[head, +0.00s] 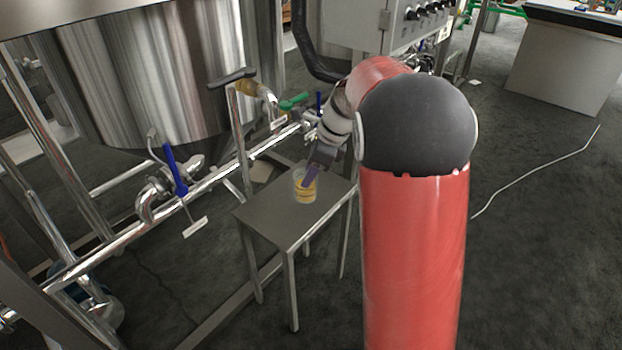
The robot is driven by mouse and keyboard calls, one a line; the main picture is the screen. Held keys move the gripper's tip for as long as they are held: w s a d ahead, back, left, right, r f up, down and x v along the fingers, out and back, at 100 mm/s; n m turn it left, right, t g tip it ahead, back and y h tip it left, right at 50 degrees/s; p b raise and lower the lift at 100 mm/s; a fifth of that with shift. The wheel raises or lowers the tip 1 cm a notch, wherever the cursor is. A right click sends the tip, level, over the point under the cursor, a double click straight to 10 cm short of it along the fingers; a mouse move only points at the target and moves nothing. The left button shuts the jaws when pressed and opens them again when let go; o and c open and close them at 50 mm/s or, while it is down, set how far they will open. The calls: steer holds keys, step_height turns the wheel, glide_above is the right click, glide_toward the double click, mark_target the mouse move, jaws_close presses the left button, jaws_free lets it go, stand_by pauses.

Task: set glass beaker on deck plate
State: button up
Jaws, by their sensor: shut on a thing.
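The glass beaker (300,194) is clear and holds a yellow-amber liquid. It appears upright at the middle of a small metal table with a flat grey top (268,217), which looks like the deck plate. My gripper (309,178) reaches down from the upper right and is shut on the beaker at its near-right rim. Whether the beaker's base touches the plate or hovers just above it, I cannot tell. My red and dark grey arm covers the area to the right of the table.
A large steel tank (150,75) stands behind left. Steel pipes with a blue-handled valve (175,170) and a green-handled valve (295,101) run close behind the table. A control box (385,25) stands behind the arm. A white cable (535,170) lies on open floor at right.

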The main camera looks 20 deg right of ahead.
steer(key=shift+f, duration=1.15)
steer(key=shift+f, duration=0.2)
steer(key=o, duration=1.4)
steer(key=shift+o, duration=0.2)
steer(key=shift+r, duration=0.1)
